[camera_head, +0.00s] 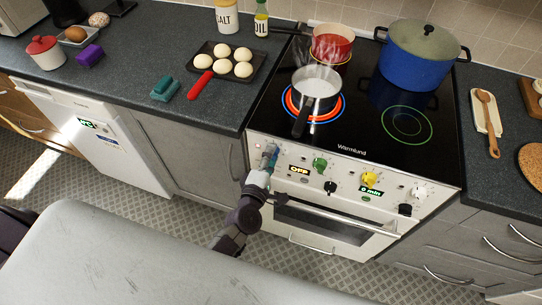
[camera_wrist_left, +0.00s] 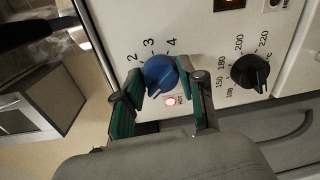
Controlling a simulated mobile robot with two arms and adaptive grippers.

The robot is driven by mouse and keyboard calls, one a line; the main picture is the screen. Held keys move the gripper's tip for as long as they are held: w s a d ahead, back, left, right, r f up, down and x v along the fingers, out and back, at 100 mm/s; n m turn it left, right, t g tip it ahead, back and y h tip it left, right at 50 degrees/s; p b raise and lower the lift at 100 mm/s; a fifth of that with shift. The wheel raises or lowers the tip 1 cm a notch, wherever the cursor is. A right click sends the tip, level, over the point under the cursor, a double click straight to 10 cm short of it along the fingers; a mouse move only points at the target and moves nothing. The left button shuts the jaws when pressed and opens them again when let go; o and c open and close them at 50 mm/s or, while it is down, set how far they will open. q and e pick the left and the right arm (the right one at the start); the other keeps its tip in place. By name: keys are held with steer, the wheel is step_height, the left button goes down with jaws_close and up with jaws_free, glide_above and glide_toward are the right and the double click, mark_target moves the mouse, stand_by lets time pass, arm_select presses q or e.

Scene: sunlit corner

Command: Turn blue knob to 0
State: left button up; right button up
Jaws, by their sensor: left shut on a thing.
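The blue knob (camera_head: 273,149) is at the left end of the white stove's front panel. In the left wrist view the blue knob (camera_wrist_left: 160,74) has the figures 2, 3 and 4 printed above it. A pale mark shows at its lower left edge; I cannot read its setting for certain. My left gripper (camera_head: 264,166) is at the panel, partly covering the knob in the head view. In the left wrist view the left gripper's (camera_wrist_left: 162,95) green-padded fingers stand on either side of the knob, shut on it. My right gripper is not in view.
A green knob (camera_head: 320,164), yellow knob (camera_head: 371,179) and black knob (camera_wrist_left: 250,73) sit to the right. A steaming pan (camera_head: 317,84) stands on the glowing front-left burner. The oven handle (camera_head: 335,218) runs below the panel.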

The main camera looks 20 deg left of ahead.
arm_select(q)
steer(key=o, duration=1.1)
steer(key=shift+o, duration=0.2)
steer(key=s, duration=1.2)
steer(key=shift+a+r, duration=0.15)
steer(key=shift+r, duration=0.3)
steer(key=s+f+m+g+h, duration=0.1)
steer(key=s+f+m+g, duration=0.2)
steer(key=f, duration=0.5)
steer(key=s+f+m+g, duration=0.25)
steer(key=f+m, duration=0.25)
steer(key=f, duration=0.4)
steer(key=s+f+m+g+h, duration=0.15)
steer(key=s+f+m, duration=0.25)
steer(key=f, duration=0.4)
steer(key=s+a+f+m+g+y, duration=0.1)
steer(key=s+a+f+m+g, duration=0.3)
steer(key=s+f, duration=0.3)
steer(key=s+a+f+m+g+y, duration=0.2)
steer(key=s+a+f+m+g, duration=0.2)
steer(key=s+f, duration=0.4)
steer(key=s+m+g, duration=0.1)
steer(key=s, duration=0.5)
steer(key=shift+s+a+f+m, duration=0.3)
steer(key=shift+s+a+m, duration=0.05)
steer(key=shift+s+m, duration=0.05)
